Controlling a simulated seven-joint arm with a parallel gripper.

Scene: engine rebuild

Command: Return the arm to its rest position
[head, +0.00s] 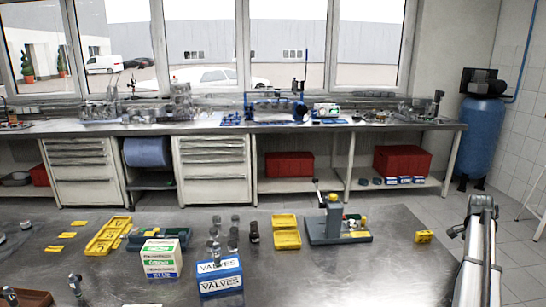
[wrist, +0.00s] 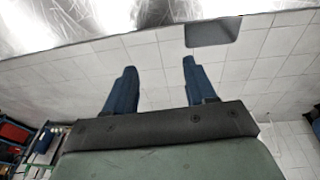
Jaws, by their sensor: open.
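My gripper (wrist: 159,64) shows in the wrist view with its two blue fingers spread wide apart. Nothing is between them. The fingers point toward the edge of a shiny metal surface (wrist: 80,18), with pale tiles behind them. In the head view, a pale link of my arm stands at the right edge of the metal bench (head: 390,275). My gripper cannot be made out in the head view.
Blue VALVES boxes (head: 220,277), a white-green carton (head: 162,258), yellow trays (head: 286,231) and a grey fixture with a lever (head: 335,225) stand on the bench. The bench's right part is mostly clear. A dark plate (wrist: 213,32) shows in the wrist view.

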